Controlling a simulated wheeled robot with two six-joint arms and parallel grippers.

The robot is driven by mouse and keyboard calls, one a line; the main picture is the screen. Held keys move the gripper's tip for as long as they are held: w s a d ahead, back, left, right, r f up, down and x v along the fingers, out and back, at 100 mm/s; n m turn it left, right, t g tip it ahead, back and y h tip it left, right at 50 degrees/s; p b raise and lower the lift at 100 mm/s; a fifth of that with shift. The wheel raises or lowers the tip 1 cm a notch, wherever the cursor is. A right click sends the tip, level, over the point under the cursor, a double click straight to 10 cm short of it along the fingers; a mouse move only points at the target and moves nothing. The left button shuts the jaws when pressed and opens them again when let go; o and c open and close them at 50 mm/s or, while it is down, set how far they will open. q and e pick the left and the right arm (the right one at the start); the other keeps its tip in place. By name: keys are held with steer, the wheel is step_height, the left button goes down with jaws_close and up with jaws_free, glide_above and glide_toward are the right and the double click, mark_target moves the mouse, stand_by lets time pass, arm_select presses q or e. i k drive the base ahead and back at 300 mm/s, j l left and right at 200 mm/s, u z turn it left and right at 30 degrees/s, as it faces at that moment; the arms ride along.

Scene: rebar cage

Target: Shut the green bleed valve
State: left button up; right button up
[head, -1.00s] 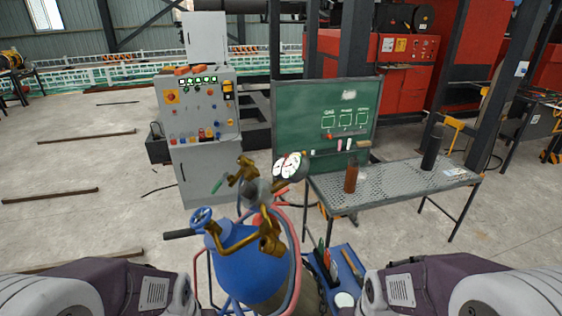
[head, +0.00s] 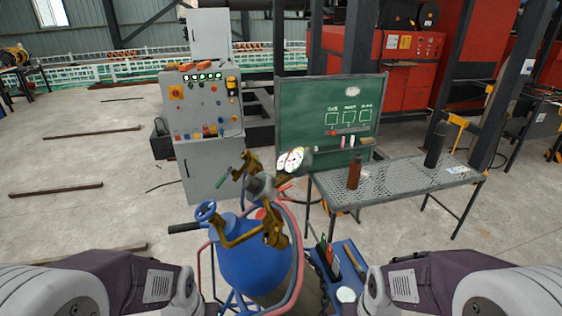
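White-faced gauges (head: 291,160) sit to the right of the fitting. Only the upper parts of my two arms show, at the bottom left and bottom right. Both grippers are out of the picture, and nothing of mine touches the valve.
A blue tool tray (head: 343,275) stands right of the cylinder. A perforated metal table (head: 396,183) with a brown bottle (head: 354,172) and a dark bottle (head: 435,146) stands farther right. A green board (head: 326,112) and a grey control cabinet (head: 203,130) are behind. Floor at left is mostly clear, with rods (head: 92,133).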

mark_target(224, 178)
steer(key=k+j+z, duration=0.4)
steer(key=j, duration=0.2)
steer(key=k+j+z, duration=0.35)
steer(key=k+j, duration=0.15)
steer(key=i+j+z, duration=0.15)
steer(key=j+z, duration=0.2)
steer(key=j, duration=0.3)
steer(key=j+z, duration=0.4)
steer(key=j, duration=0.2)
steer(key=j+z, duration=0.35)
steer(key=j, duration=0.35)
